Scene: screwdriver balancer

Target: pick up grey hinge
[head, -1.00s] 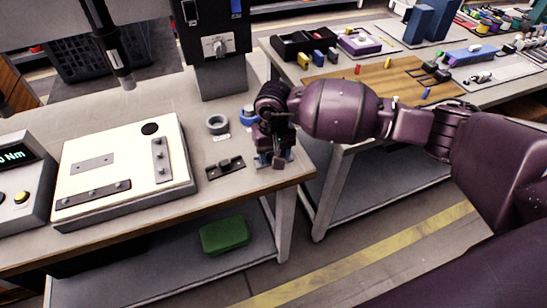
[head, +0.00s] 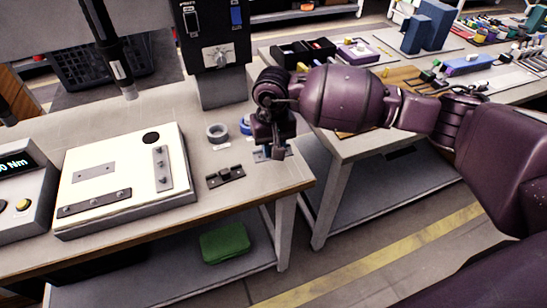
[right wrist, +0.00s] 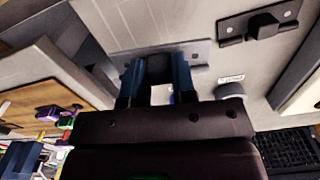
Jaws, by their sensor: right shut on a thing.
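My right gripper (head: 271,152) is over the right end of the near workbench in the head view. In the right wrist view its blue fingers (right wrist: 156,72) are shut on the grey hinge (right wrist: 199,51), a flat plate with holes whose ends stick out past the fingers. The hinge's middle is hidden by the gripper. I cannot tell whether the hinge touches the bench top. A darker hinge (head: 226,176) lies on the bench just left of the gripper; it also shows in the right wrist view (right wrist: 262,27). My left gripper is not in view.
A white fixture board (head: 115,150) with metal plates lies to the left, beside a torque display (head: 22,180). A grey tape roll (head: 217,132) and a blue roll (head: 246,124) sit behind. A black screwdriver (head: 112,50) hangs at upper left. A gap separates the right-hand bench.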

